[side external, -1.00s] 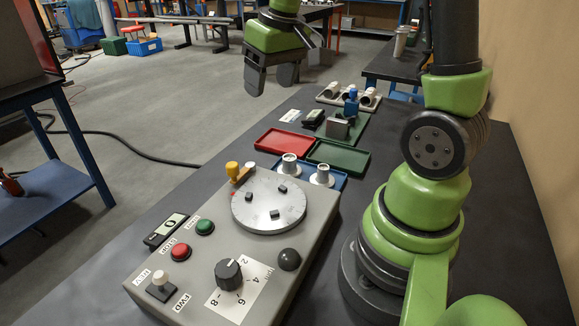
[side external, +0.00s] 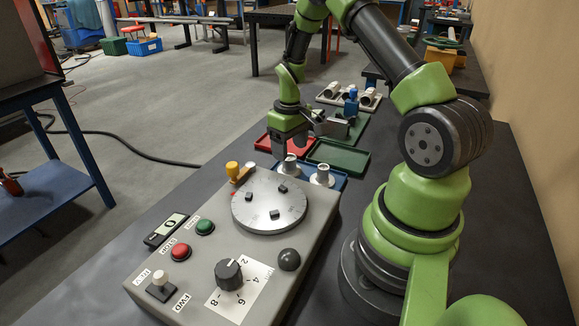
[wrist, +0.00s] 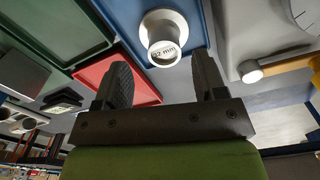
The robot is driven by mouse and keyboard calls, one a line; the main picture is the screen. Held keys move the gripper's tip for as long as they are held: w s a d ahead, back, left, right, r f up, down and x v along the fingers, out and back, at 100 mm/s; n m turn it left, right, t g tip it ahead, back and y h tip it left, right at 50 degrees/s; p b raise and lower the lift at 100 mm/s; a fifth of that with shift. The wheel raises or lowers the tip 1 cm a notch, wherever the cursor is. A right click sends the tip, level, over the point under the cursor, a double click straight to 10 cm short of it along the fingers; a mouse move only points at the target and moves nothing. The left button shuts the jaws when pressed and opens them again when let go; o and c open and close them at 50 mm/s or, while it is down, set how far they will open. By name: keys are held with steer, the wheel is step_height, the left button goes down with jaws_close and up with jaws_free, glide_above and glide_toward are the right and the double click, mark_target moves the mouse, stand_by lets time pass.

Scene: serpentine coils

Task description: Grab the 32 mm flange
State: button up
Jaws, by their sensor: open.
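A pale flange (wrist: 163,38) with a round collar and a wider base stands in the blue tray. Its label reads as "32 mm" in the wrist view, though the first digit is hard to read. In the side view the left flange (side external: 290,164) is just below my gripper (side external: 290,152), partly covered by it. My gripper, also in the wrist view (wrist: 162,75), is open and empty, its two fingers pointing toward the flange from either side, apart from it. A second flange (side external: 322,174) stands to the right in the same blue tray (side external: 340,183).
The grey control box with a round turntable (side external: 269,204) is in front of the tray. A yellow-topped part (side external: 232,168) stands at its corner. A red tray (side external: 268,144) and a green tray (side external: 340,157) lie behind. Parts racks stand farther back.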

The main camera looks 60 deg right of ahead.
mark_target(289, 157)
steer(key=f, duration=0.4)
steer(key=shift+s+a, duration=0.1)
steer(key=shift+a, duration=0.2)
jaws_close()
steer(key=shift+r, duration=0.15)
